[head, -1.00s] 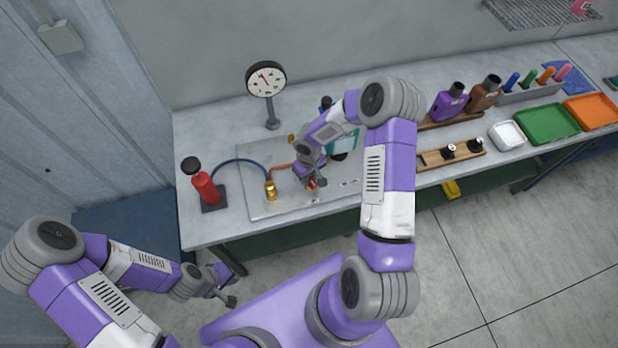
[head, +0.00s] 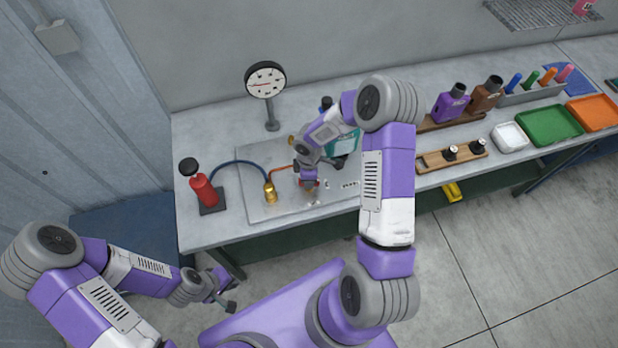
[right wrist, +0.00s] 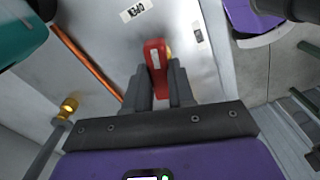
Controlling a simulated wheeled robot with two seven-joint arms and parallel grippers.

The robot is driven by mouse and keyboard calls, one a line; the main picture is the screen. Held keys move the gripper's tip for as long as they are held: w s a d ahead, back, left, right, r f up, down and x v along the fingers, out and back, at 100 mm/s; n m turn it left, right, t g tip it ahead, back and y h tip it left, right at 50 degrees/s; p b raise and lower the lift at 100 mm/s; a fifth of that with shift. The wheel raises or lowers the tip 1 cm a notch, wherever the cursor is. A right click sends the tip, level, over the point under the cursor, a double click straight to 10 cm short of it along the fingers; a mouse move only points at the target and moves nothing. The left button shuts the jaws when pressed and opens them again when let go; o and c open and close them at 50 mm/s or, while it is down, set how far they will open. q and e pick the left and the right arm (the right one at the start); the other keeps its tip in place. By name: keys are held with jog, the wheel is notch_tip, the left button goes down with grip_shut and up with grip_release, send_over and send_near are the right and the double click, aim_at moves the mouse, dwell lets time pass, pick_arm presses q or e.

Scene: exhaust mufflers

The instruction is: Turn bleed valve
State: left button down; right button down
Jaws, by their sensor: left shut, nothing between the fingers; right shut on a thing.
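The bleed valve's red handle (right wrist: 155,58) stands between the fingers of my right gripper (right wrist: 159,82) in the right wrist view. The gripper is shut on it. A bit of brass shows just beside the handle. In the head view my right gripper (head: 311,184) is low over the metal plate (head: 262,205), and its hand and arm hide most of the valve. A copper pipe (right wrist: 88,62) runs beside it, and a label (right wrist: 136,10) is on the plate. My left gripper (head: 229,304) is shut and empty, in front of the bench and away from the valve.
A dial gauge (head: 265,79) stands at the back of the bench. A red pump (head: 204,189) with a blue hose is at the left, near a brass fitting (head: 270,192). Bottles, a wooden rack (head: 436,159) and trays (head: 550,125) fill the right side.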

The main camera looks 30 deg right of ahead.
jog(key=shift+n, duration=1.6)
jog(key=c, duration=1)
grip_release()
jog(key=shift+o, duration=0.2)
notch_tip(320, 180, up, 8)
jog(key=shift+f+p, duration=0.15)
jog(key=shift+p, duration=0.15)
